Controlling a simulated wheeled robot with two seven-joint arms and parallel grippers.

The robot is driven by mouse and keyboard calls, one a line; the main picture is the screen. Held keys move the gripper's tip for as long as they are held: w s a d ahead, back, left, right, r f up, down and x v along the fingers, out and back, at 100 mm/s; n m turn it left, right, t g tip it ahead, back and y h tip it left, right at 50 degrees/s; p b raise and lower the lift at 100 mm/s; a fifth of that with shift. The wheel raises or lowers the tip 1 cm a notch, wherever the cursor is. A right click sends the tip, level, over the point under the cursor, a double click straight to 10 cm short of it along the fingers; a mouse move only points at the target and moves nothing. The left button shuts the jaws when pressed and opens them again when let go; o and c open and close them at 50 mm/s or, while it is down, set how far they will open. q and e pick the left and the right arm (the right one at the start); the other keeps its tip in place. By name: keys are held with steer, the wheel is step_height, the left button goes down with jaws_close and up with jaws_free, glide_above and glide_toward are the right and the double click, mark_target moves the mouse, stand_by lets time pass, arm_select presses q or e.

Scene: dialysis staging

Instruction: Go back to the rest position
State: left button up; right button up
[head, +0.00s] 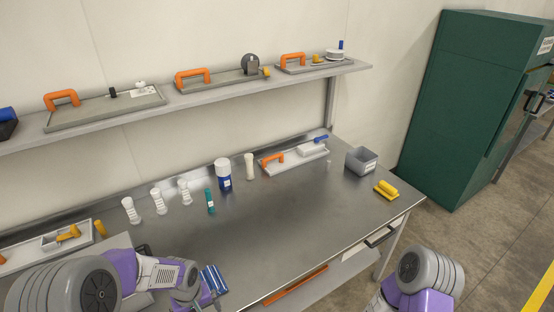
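My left arm reaches in from the bottom left over the near left part of the steel table (290,220). Its gripper (208,300) is at the bottom edge, partly cut off, and I cannot tell whether it is open or shut. A blue striped item (214,280) lies right beside it on the table. My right arm shows only as grey and purple links at the bottom right, off the table's right end; its gripper is out of frame.
White fittings (158,201), a blue-and-white bottle (223,175), a teal tube (210,201) and a tray with an orange handle (295,158) stand along the back. A grey bin (361,160) and yellow item (386,190) sit right. A shelf (215,100) hangs above; a green cabinet (460,110) stands right.

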arm_select(q)
steer(key=s+d+f+m+h, duration=0.1)
steer(key=s+d+f, duration=0.2)
steer(key=f, duration=0.3)
steer(key=s+d+f+m+h, duration=0.1)
steer(key=s+d+f, duration=0.2)
steer(key=d+f, duration=0.2)
steer(key=s+d+f+m+h+b, duration=0.1)
steer(key=s+d+f, duration=0.2)
steer(key=f, duration=0.4)
steer(key=shift+d+t+h, duration=0.3)
steer(key=shift+d+h, duration=0.1)
